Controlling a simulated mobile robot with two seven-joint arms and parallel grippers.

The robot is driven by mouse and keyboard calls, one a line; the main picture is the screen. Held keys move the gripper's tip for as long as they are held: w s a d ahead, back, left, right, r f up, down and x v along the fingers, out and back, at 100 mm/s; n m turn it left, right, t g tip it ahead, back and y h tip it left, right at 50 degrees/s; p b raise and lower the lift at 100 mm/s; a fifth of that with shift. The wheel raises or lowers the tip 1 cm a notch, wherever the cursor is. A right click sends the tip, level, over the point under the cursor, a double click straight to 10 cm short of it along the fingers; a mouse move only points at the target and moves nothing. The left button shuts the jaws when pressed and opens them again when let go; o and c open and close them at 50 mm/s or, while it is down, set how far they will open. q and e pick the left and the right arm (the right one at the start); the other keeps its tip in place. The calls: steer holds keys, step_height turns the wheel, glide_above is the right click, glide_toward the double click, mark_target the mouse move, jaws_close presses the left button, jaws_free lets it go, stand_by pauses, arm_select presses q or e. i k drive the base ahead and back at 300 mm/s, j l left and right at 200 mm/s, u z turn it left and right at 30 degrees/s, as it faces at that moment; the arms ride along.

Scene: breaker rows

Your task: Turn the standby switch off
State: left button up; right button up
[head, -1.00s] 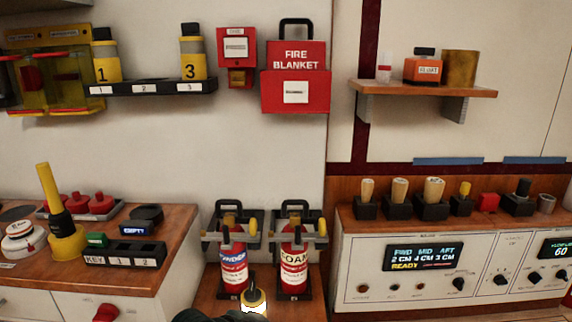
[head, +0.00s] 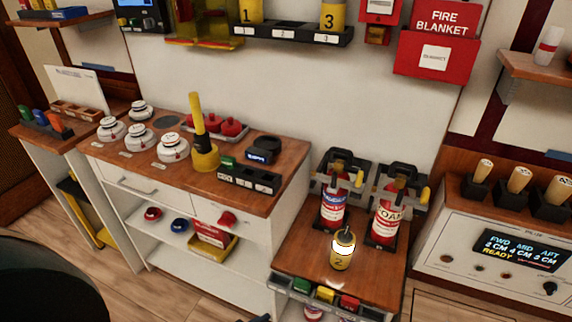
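No label reading standby is legible, so I cannot tell which control is the standby switch. The white control console (head: 478,270) at the right has a lit display (head: 522,247) reading FWD MID AFT with READY below it. A dark knob (head: 550,288) and several small round controls sit under the display. The console's right part is cut off by the picture edge. Neither of my grippers is in view.
A low wooden counter (head: 300,245) holds two red extinguishers (head: 333,208) and a yellow canister (head: 343,252) marked 2. A left cabinet (head: 110,152) carries white detectors and a yellow-handled tool (head: 198,125).

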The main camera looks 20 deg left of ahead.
mark_target(228, 219)
steer(key=k+j, duration=0.1)
steer(key=j, duration=0.3)
steer(key=k+j, duration=0.1)
steer(key=j, duration=0.3)
steer(key=k+j, duration=0.1)
steer(key=j, duration=0.3)
steer(key=k+j, duration=0.1)
steer(key=j, duration=0.3)
steer(key=k+j, duration=0.1)
steer(key=j, duration=0.3)
steer(key=k+j, duration=0.1)
steer(key=j, duration=0.3)
